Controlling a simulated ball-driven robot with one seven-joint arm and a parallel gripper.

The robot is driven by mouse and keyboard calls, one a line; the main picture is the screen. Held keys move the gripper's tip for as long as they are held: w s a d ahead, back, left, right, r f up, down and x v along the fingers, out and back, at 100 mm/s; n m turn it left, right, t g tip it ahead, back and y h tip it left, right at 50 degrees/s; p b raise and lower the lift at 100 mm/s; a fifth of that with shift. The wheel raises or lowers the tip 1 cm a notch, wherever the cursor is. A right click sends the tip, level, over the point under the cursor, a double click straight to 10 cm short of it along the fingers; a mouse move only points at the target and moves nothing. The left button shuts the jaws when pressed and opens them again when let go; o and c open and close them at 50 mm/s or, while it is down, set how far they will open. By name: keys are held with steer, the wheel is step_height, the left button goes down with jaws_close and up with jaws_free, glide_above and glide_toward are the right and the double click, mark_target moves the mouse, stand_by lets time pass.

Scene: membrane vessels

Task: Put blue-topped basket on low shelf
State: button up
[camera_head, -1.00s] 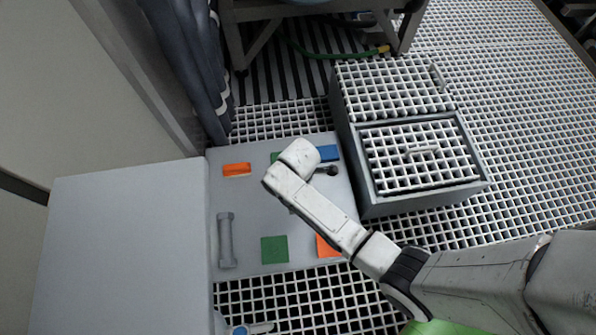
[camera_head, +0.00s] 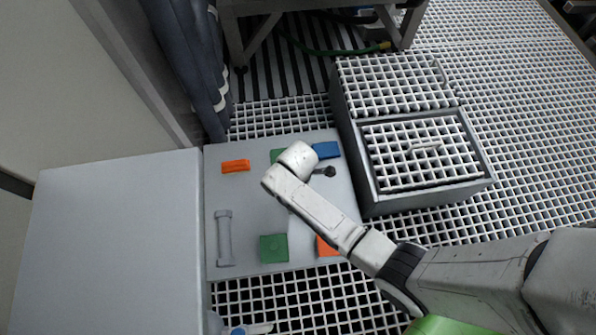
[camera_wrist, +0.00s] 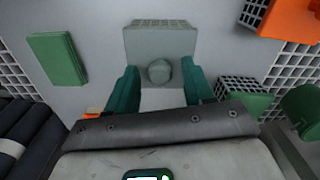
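A small blue-topped piece (camera_head: 326,150), likely the basket, sits at the far right edge of a low grey surface (camera_head: 250,190); its sides are mostly unseen. I cannot tell whether this surface is the low shelf. My arm's end is beside the blue piece, over the surface, and hides my fingers in the head view. In the wrist view my gripper (camera_wrist: 160,88) has teal fingers spread apart. A grey block with a round knob (camera_wrist: 158,72) shows between and beyond them, with no clear contact. No blue shows in the wrist view.
Orange (camera_head: 236,166) and green (camera_head: 273,248) blocks and a grey bar handle (camera_head: 224,238) lie on the grey surface. A taller white box (camera_head: 115,230) stands left. A grated bin (camera_head: 420,155) stands close right. Grated floor is open beyond it.

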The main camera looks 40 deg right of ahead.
step_height(320, 180, up, 12)
steer(key=p, duration=0.6)
steer(key=shift+r, duration=0.15)
steer(key=shift+s, duration=0.1)
steer(key=s+d+r+m, duration=0.2)
steer(key=s+r+m, duration=0.4)
steer(key=s+m, duration=0.1)
steer(key=s+d+r+m+t, duration=0.1)
steer(key=s+r+m, duration=0.5)
steer(key=s, duration=0.3)
steer(key=shift+s+d+r+m, duration=0.15)
steer(key=shift+s+d+m, duration=0.05)
steer(key=shift+d+m, duration=0.25)
steer(key=shift+s, duration=0.1)
